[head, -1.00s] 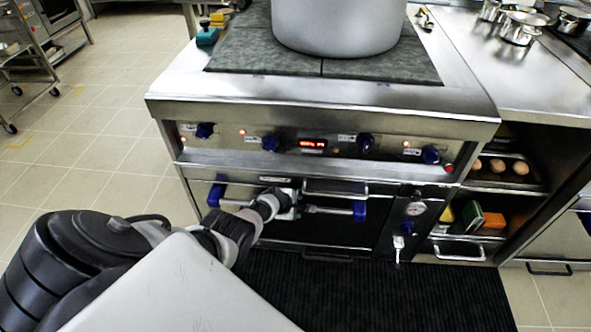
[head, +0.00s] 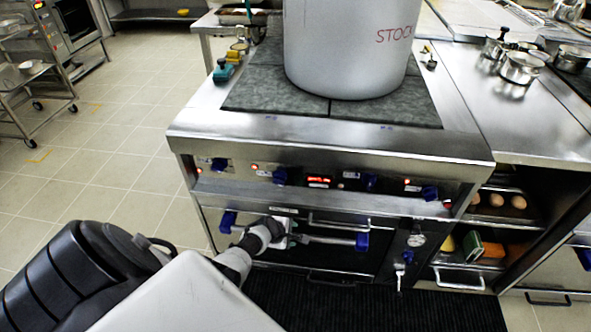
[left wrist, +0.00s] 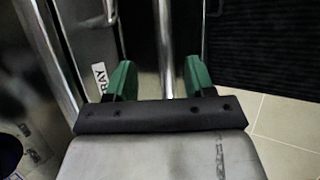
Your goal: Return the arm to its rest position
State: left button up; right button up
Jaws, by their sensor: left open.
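My left arm (head: 100,275) reaches in from the lower left to the front of the stove. My left gripper (head: 288,241) is at the long steel oven handle (head: 330,240), which has blue end pieces. In the left wrist view, the two green fingers (left wrist: 160,80) are spread apart. A steel bar (left wrist: 166,45) runs between them in the picture. I cannot tell whether the fingers touch it. My right gripper is not in view.
A large stockpot (head: 345,50) stands on the stove's dark top (head: 275,85). The oven door front is close to my left gripper. Shelves with eggs (head: 505,201) are at the right. Open tiled floor (head: 110,165) lies left of the stove.

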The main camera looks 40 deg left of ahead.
pick_arm(q)
jog(key=shift+p+v, duration=0.3)
jog(key=shift+v, duration=0.55)
jog(key=s+d+f+m+g, duration=0.1)
jog(key=s+d+f+m, duration=0.25)
jog(key=s, duration=0.35)
jog(key=s+d+f+m+g+p, duration=0.1)
jog(key=s+d+f+m+g, duration=0.1)
jog(key=s+f+m, duration=0.3)
jog(key=s+d+f+m+g, duration=0.1)
jog(key=s+d+f+m, duration=0.25)
jog(key=s, duration=0.45)
jog(key=s+d+f+m+g, duration=0.1)
jog(key=s+d+m, duration=0.2)
jog(key=s, duration=0.4)
jog(key=s+d+f+m+g, duration=0.1)
jog(key=s+d+m, duration=0.1)
jog(key=s+m, duration=0.4)
jog(key=s+d+f+m+p, duration=0.1)
jog(key=s+d+f+m, duration=0.1)
jog(key=s, duration=0.7)
jog(key=d+m, duration=0.1)
jog(key=m, duration=0.1)
jog(key=shift+d+m+g+y, duration=0.3)
jog(key=shift+g+y, duration=0.1)
